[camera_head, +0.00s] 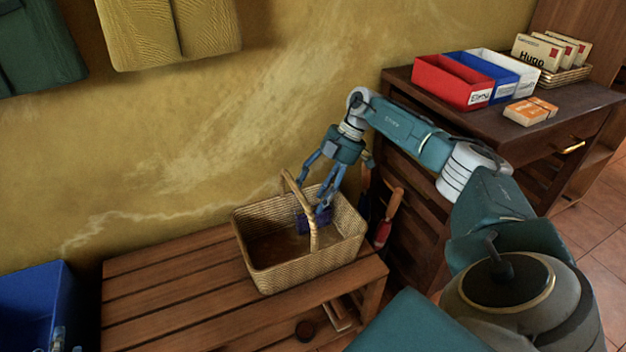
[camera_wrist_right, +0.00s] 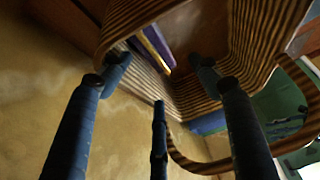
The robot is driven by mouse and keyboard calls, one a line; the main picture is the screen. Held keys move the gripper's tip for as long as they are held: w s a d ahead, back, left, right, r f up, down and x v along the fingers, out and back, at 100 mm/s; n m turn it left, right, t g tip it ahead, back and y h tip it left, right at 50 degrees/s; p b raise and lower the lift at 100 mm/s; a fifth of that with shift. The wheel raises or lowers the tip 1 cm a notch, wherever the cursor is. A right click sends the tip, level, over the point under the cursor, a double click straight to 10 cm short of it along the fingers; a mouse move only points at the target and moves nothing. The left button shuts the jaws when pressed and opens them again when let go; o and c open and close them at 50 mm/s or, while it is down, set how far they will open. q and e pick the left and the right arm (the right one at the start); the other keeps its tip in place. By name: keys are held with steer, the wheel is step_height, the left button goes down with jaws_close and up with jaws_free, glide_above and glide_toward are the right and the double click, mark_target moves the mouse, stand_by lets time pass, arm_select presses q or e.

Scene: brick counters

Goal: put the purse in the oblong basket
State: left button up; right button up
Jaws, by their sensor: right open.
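The oblong basket (camera_head: 262,270) is woven, tan, with an arched handle, and stands on the slatted wooden bench. The purse (camera_head: 304,222) is dark blue-purple and lies inside the basket near its back right side. In the right wrist view the purse (camera_wrist_right: 153,46) shows as a purple shape with a yellow edge against the striped basket wall. My right gripper (camera_head: 314,203) is open, its fingers reaching down into the basket by the handle and just above the purse. Part of what looks like my left gripper (camera_head: 62,340) shows at the bottom left, mostly cut off.
A blue bin (camera_head: 35,300) stands left of the bench (camera_head: 165,290). A dark wooden cabinet (camera_head: 400,80) on the right carries red, blue and white trays. A red-handled tool (camera_head: 386,225) hangs between bench and cabinet. The left of the bench top is clear.

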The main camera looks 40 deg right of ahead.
steer(key=v, duration=1.1)
steer(key=shift+a, duration=0.1)
